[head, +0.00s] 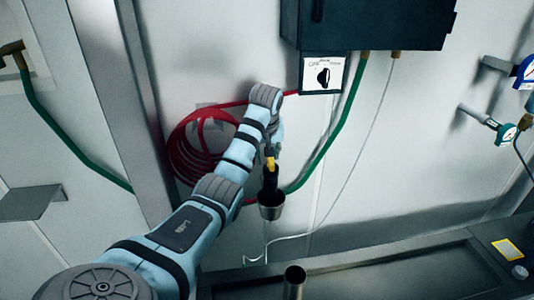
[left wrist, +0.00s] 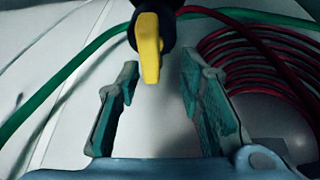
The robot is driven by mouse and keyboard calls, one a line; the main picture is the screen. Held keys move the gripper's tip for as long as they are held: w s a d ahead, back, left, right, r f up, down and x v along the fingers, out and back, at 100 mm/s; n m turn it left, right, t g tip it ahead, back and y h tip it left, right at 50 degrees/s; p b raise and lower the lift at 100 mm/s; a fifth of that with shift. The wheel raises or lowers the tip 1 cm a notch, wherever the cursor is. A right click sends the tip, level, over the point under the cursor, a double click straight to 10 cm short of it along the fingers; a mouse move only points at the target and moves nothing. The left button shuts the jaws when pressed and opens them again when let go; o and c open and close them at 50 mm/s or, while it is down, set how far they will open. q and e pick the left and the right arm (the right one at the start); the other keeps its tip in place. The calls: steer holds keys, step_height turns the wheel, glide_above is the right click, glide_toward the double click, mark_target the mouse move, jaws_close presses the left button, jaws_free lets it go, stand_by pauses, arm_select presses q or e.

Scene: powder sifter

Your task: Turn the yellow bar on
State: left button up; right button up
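The yellow bar (head: 270,163) is a small lever on a black fitting (head: 269,184) above a metal cup-like end, in front of the wall. In the left wrist view the yellow bar (left wrist: 150,48) hangs from the top, its free end near the gap between my fingertips. My left gripper (left wrist: 160,78) is open, with one finger on each side of the bar's line and a visible gap to both. In the head view my left gripper (head: 274,142) is just above the bar and partly hidden by my wrist. My right gripper is not in view.
A coiled red hose (head: 190,150) hangs on the wall behind my left arm. A green hose (head: 335,140) and a thin pale cable run down from a dark box (head: 365,20). Gauges (head: 506,132) stick out at the right. A dark counter (head: 430,270) lies below.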

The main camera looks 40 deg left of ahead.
mark_target(266, 165)
arm_select(q)
step_height(266, 165, up, 10)
stand_by(0.5)
steer(key=shift+a, duration=0.1)
steer(key=shift+s, duration=0.1)
